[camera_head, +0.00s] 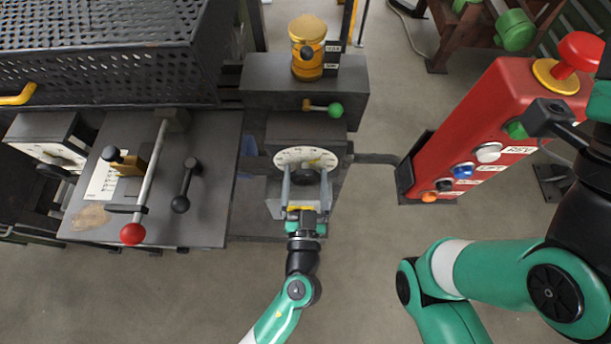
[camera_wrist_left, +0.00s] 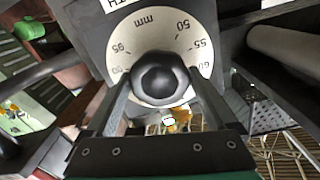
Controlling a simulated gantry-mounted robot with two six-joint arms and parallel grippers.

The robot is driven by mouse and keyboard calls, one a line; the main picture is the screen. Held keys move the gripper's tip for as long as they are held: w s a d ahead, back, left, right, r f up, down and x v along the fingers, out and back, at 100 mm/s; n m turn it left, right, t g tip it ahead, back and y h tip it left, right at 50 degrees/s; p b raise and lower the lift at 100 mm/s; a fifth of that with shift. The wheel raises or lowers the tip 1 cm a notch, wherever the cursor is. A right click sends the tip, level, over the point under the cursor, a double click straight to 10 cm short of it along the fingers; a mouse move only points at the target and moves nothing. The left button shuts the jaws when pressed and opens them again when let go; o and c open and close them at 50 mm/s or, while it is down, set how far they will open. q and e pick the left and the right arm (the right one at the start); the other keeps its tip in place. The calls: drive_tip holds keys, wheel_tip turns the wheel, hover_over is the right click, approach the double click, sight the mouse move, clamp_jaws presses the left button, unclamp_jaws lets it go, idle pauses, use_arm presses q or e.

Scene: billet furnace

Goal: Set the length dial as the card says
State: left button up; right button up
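The length dial (camera_head: 291,157) is a white disc marked in mm, with a black knob (camera_wrist_left: 160,78) at its centre. My left gripper (camera_head: 305,172) is at the dial, its two fingers apart, one on each side of the knob. In the left wrist view the fingers straddle the knob with narrow gaps showing, so it looks open. Numbers 50, 55, 60 and 95 show around the knob; the dial's set reading cannot be told. A white card (camera_head: 102,182) with small unreadable print lies on the grey desk at left. My right gripper cannot be made out.
A grey desk (camera_head: 210,215) at left carries a red-balled lever (camera_head: 133,233) and a black-handled lever (camera_head: 181,203). A red button console (camera_head: 470,125) stands at right, near my right arm. An amber lamp (camera_head: 306,35) and a green-knobbed lever (camera_head: 335,110) are behind the dial.

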use_arm(q)
drive_tip(key=c, duration=0.9)
drive_tip(key=shift+m, duration=0.3)
drive_tip(key=m, duration=0.7)
drive_tip(key=shift+d+m, duration=0.1)
drive_tip(key=shift+m, duration=0.3)
drive_tip(key=m+p, duration=0.1)
drive_tip(key=m, duration=0.3)
drive_tip(key=shift+m, duration=0.3)
drive_tip(key=shift+f+m+p, duration=0.15)
drive_tip(key=shift+m+p, duration=0.5)
drive_tip(key=shift+m, duration=1.85)
